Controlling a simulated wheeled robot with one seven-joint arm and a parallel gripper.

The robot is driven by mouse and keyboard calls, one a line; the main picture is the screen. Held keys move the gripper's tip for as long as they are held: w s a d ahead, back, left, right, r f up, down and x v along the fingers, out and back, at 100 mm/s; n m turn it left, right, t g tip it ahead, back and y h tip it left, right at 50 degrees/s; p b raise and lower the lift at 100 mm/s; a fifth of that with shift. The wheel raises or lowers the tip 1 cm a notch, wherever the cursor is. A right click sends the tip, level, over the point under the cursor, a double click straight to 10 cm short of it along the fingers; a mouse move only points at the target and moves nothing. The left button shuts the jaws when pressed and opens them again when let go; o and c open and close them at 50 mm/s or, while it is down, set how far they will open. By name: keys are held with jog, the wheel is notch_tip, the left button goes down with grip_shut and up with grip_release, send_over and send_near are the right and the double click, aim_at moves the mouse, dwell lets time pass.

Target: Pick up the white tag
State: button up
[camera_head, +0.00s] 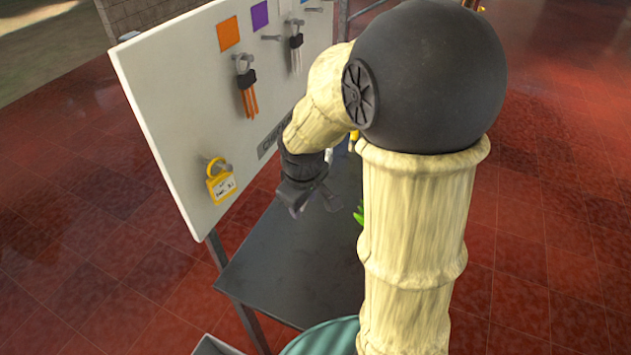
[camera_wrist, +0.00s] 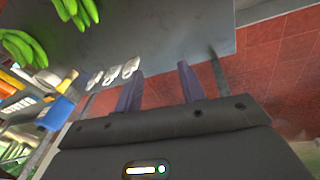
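A white bundle of strips (camera_head: 296,59) with a dark clip hangs from a peg on the upright white board in the head view. I cannot tell for certain that it is the white tag. In the wrist view, several white looped pieces (camera_wrist: 112,75) show just left of the left finger; whether they are the same thing is unclear. My gripper (camera_head: 312,202) is below and in front of the board, above the dark table. In the wrist view its two purple fingers (camera_wrist: 160,76) stand apart with nothing between them.
The white board (camera_head: 160,95) also carries an orange bundle (camera_head: 248,94), an orange square (camera_head: 228,34), a purple square (camera_head: 260,15) and a yellow tag (camera_head: 221,185). The dark table (camera_head: 285,265) is mostly bare. Green bananas (camera_wrist: 18,46) show at the wrist view's left.

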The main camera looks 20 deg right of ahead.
jog(key=w+d+f+n+h+b, duration=0.1)
jog(key=w+d+f+n+b, duration=0.1)
jog(key=w+n, duration=0.4)
jog(key=w+d+f+n+b, duration=0.3)
jog(key=w+n, duration=0.4)
jog(key=w, duration=0.4)
jog(key=w+d+f+n+h+b, duration=0.1)
jog(key=w+d+f+n+b, duration=0.1)
jog(key=w+n, duration=0.5)
jog(key=shift+w+d+f+h+b, duration=0.3)
jog(key=shift+w+d+b, duration=0.4)
jog(key=shift+d, duration=0.35)
jog(key=shift+t, duration=0.3)
jog(key=p+x, duration=0.1)
jog(key=x, duration=1.1)
jog(key=shift+p, duration=0.4)
jog(key=shift+d+f, duration=0.1)
jog(key=shift+f, duration=0.05)
jog(key=shift+p+x, duration=0.85)
jog(key=shift+x, duration=1.7)
